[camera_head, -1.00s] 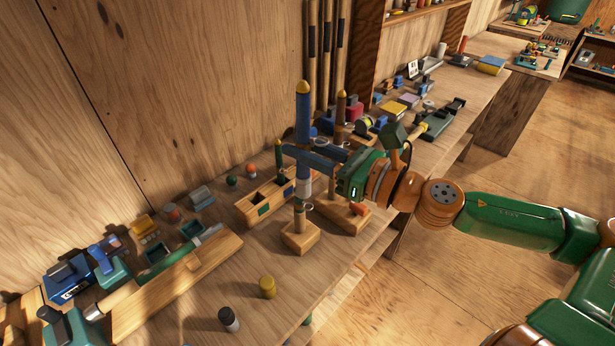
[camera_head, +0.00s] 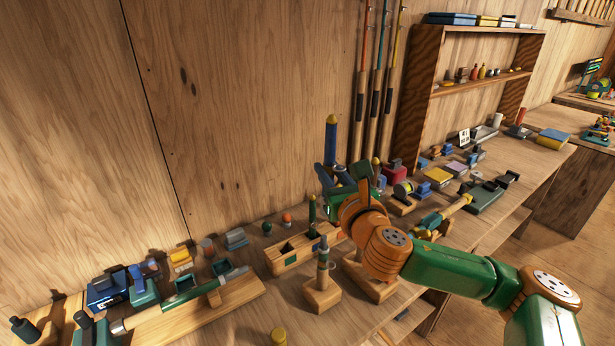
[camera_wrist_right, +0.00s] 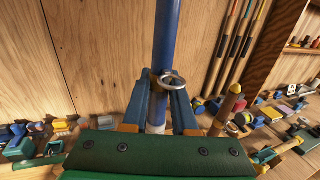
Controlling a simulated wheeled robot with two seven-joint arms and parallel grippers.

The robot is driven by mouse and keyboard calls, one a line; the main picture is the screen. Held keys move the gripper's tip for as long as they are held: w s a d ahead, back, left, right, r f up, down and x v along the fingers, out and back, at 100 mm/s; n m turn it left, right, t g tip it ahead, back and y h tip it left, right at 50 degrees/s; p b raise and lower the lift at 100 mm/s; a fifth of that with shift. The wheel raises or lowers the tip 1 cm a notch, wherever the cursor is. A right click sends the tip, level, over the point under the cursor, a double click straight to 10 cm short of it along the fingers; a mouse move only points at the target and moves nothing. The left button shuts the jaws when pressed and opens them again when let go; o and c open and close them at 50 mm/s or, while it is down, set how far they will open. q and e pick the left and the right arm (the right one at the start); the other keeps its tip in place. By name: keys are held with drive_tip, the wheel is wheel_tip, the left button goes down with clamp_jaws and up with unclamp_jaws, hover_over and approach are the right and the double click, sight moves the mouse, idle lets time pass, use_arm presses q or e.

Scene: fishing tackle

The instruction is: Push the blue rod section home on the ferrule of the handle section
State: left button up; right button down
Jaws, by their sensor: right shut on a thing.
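The blue rod section (camera_head: 331,145) stands upright with its yellow tip up. My right gripper (camera_head: 331,178) is shut on it near its lower part. In the right wrist view, the blue rod section (camera_wrist_right: 166,40) runs up between the fingers, with a metal ring at the grip and a pale stretch below. The handle section (camera_head: 323,262) stands upright in a wooden block (camera_head: 322,296), its narrow grey ferrule bare on top. The rod appears apart from the ferrule, above it; its lower end is hidden by the gripper. My left gripper is out of view.
A second wooden block (camera_head: 370,285) stands close on the right, partly behind my arm. A slotted wooden rack (camera_head: 283,262) is behind the handle section. A green-handled piece lies on a long wooden holder (camera_head: 235,292) at left.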

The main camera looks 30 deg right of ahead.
drive_tip(key=shift+w+a, duration=0.2)
drive_tip(key=shift+w, duration=0.15)
drive_tip(key=shift+f, duration=0.25)
wheel_tip(320, 180, down, 5)
drive_tip(key=b, duration=0.4)
drive_tip(key=shift+s+f, duration=0.1)
drive_tip(key=shift+f, duration=0.25)
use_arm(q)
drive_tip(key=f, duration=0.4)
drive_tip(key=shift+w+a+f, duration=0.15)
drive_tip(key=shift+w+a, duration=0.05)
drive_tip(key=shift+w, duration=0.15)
use_arm(e)
drive_tip(key=shift+r, duration=0.1)
use_arm(q)
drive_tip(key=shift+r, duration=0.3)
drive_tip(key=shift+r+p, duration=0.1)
drive_tip(key=shift+p, duration=0.2)
